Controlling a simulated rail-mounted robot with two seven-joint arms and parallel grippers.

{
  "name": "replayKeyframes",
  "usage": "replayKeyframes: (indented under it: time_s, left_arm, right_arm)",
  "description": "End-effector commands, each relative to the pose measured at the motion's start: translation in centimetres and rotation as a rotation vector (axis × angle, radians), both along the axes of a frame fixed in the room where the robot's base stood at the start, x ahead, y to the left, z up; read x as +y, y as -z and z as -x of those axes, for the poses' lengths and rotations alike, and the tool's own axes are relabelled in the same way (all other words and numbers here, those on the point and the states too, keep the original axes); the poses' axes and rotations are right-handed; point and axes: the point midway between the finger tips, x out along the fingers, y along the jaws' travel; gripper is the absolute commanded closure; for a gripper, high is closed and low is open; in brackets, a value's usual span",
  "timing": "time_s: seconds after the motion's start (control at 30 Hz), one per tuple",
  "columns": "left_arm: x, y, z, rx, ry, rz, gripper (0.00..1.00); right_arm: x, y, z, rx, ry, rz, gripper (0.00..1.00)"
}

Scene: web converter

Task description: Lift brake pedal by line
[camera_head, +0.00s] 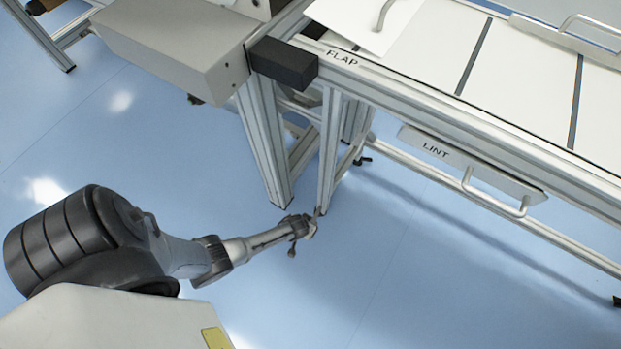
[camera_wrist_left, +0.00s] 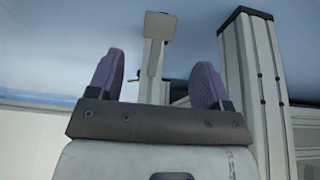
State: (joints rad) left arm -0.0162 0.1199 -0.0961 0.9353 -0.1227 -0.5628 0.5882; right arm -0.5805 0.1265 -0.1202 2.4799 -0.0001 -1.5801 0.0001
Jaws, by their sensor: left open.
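My left gripper (camera_head: 308,226) reaches in from the left, low beside the foot of the machine frame. In the left wrist view its two purple fingers (camera_wrist_left: 157,80) are apart, with nothing gripped between them. Beyond them, in the gap between the fingers, stands a pale bar with a flat pad (camera_wrist_left: 160,26) at its upper end. It looks like the brake pedal, but no label on it shows. I cannot tell whether the fingers touch it. I cannot make out the pedal in the head view. My right gripper is out of view.
An aluminium frame leg (camera_head: 328,150) stands close by my left gripper; a pale post (camera_wrist_left: 245,80) is right of the fingers in the wrist view. Above are the FLAP rail (camera_head: 420,95) and LINT panel with handle (camera_head: 470,165). Blue floor (camera_head: 390,280) is open in front.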

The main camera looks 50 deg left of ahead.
Motion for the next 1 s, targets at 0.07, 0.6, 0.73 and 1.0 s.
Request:
replayKeyframes:
  time_s: [0.07, 0.6, 0.73, 1.0]
  left_arm:
    - [0.2, 2.0, -0.6, -0.001, 0.001, -0.001, 0.28]
    - [1.1, 7.5, -2.8, 0.0, 0.001, 0.001, 0.28]
    - [1.2, 7.9, -3.0, 0.0, 0.001, 0.001, 0.28]
    - [1.2, 8.0, -3.1, 0.0, 0.001, 0.001, 0.28]
  right_arm:
    - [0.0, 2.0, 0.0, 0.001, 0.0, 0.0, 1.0]
    - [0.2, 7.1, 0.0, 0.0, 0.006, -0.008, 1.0]
    - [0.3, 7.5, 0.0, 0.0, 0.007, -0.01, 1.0]
    - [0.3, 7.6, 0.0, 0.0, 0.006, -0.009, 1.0]
